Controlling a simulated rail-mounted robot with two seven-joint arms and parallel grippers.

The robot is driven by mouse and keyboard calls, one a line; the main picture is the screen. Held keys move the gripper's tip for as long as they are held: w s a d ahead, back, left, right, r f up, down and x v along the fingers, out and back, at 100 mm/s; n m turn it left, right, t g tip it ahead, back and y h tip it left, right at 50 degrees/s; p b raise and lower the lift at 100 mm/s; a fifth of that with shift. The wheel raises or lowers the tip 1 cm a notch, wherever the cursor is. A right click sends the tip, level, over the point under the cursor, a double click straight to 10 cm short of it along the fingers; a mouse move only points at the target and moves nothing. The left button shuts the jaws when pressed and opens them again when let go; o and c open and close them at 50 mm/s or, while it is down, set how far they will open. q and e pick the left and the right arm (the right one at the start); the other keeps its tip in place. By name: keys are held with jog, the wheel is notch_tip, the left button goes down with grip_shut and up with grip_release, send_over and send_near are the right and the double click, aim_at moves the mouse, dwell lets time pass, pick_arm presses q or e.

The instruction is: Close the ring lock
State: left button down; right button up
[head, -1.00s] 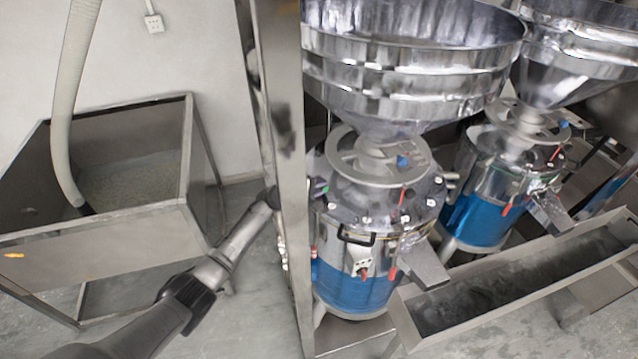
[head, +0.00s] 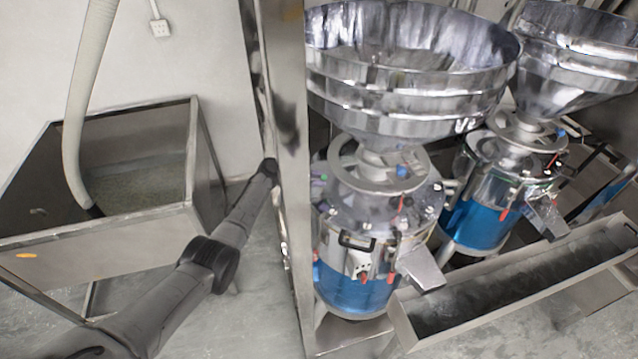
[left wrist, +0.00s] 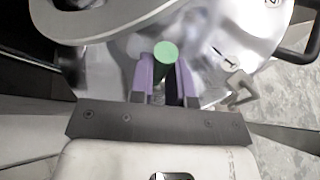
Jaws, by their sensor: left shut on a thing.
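The nearer grinder (head: 362,262) stands right of a metal post, with a steel and blue body under a wide hopper. In the left wrist view my left gripper (left wrist: 166,80) has two purple fingers shut on a dark handle with a green round cap (left wrist: 166,51), beside the grinder's shiny lid. A small green spot also shows in the head view (head: 323,178) at the lid's left edge. The post hides most of my left gripper there. A small metal latch (left wrist: 239,88) sits right of the fingers. I cannot tell how the ring lock stands. My right gripper is not in view.
The upright metal post (head: 290,200) stands between my left arm and the grinder. A steel bin (head: 110,245) with a hose is on the left. A second grinder (head: 490,200) and a long trough (head: 400,318) are on the right.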

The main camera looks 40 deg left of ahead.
pick_arm(q)
jog(key=shift+w+a+n+h, duration=0.15)
jog(key=shift+a+n+h, duration=0.15)
jog(key=shift+n, duration=0.1)
jog(key=shift+r+g+b, duration=0.1)
jog(key=shift+g+b, duration=0.2)
jog(key=c, duration=1.4)
grip_release()
jog(key=shift+o, duration=0.2)
